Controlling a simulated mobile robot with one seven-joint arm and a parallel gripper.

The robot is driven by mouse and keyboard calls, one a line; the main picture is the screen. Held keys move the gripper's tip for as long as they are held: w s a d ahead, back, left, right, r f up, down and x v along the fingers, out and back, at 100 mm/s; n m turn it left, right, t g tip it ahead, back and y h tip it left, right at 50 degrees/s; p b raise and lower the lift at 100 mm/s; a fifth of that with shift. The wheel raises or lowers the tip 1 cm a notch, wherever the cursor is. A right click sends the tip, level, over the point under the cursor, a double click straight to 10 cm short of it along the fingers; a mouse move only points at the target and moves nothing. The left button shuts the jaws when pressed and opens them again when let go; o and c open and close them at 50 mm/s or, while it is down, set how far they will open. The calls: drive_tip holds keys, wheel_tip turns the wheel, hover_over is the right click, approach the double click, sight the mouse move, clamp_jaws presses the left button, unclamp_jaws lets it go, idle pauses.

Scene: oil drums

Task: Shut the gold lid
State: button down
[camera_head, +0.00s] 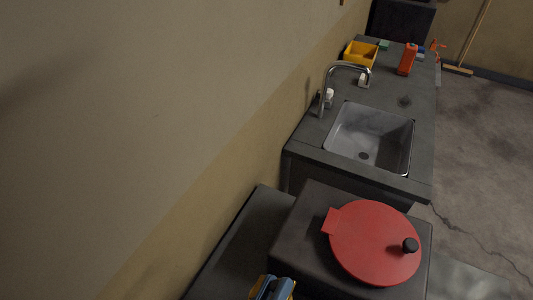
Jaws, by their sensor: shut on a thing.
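No gold lid shows in the head view. A round red lid (372,243) with a black knob (410,245) near its right edge is at the lower right. A red tab joins its left edge. The lid appears to lie roughly flat over the top of a dark block-like stand (303,232); I cannot tell whether it is fully seated. I cannot make out my gripper in this view. Whatever lies below the frame's bottom edge is hidden.
A blue and yellow object (271,288) is cut off at the bottom edge. Beyond is a grey counter (300,148) with a sink (368,140) and curved tap (345,66). A yellow bin (361,54) and red bottle (407,59) stand behind. Floor (485,160) is open at right.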

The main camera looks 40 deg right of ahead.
idle(0.5)
drive_tip(key=c, duration=0.8)
unclamp_jaws()
drive_tip(key=shift+r, duration=0.1)
drive_tip(key=shift+s+r+p, duration=0.1)
drive_tip(key=shift+r+p, duration=1.15)
drive_tip(key=shift+r, duration=3.7)
